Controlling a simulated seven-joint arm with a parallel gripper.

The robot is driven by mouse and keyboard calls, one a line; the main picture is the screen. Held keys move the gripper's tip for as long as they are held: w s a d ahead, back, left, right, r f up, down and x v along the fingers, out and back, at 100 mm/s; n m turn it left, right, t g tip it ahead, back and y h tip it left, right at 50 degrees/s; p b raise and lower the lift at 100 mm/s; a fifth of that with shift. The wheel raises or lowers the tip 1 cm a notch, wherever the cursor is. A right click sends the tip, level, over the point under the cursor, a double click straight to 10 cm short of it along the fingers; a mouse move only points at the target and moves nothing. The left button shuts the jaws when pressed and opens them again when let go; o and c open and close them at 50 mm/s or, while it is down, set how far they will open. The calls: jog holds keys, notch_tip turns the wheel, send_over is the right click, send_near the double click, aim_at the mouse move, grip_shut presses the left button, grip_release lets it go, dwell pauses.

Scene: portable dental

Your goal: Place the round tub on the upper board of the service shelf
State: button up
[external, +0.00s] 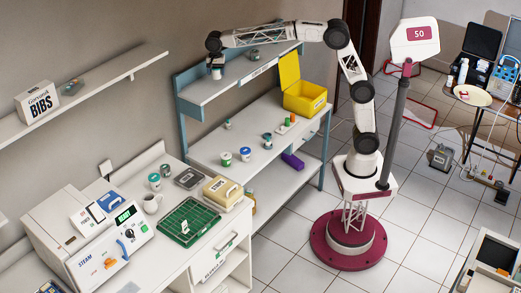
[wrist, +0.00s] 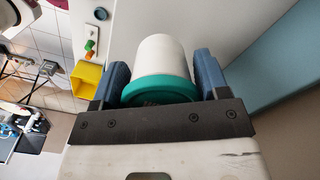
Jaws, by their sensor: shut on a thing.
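My gripper (external: 216,68) is over the left end of the service shelf's upper board (external: 205,92). In the wrist view its two blue fingers (wrist: 161,78) are closed on the sides of the round tub (wrist: 160,58), which is white with a teal-green lid. In the external view the tub (external: 217,74) is small, just below the wrist, and partly hidden by my gripper. I cannot tell whether its base touches the board.
A small grey-green jar (external: 253,54) stands farther right on the upper board. Below, the worktop holds small tubs (external: 226,158) and an open yellow box (external: 305,98). The wall is close behind the board. The board between my gripper and the jar looks clear.

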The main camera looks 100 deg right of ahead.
jog(key=shift+w+d+f, duration=0.1)
jog(key=shift+w+d, duration=0.1)
jog(key=shift+w, duration=0.7)
jog(key=shift+w+d+f, duration=0.1)
jog(key=shift+w+d, duration=0.1)
jog(key=shift+w, duration=0.7)
jog(key=shift+f, duration=1.75)
jog(key=shift+f, duration=0.1)
jog(key=o, duration=1)
jog(key=shift+r, duration=6.1)
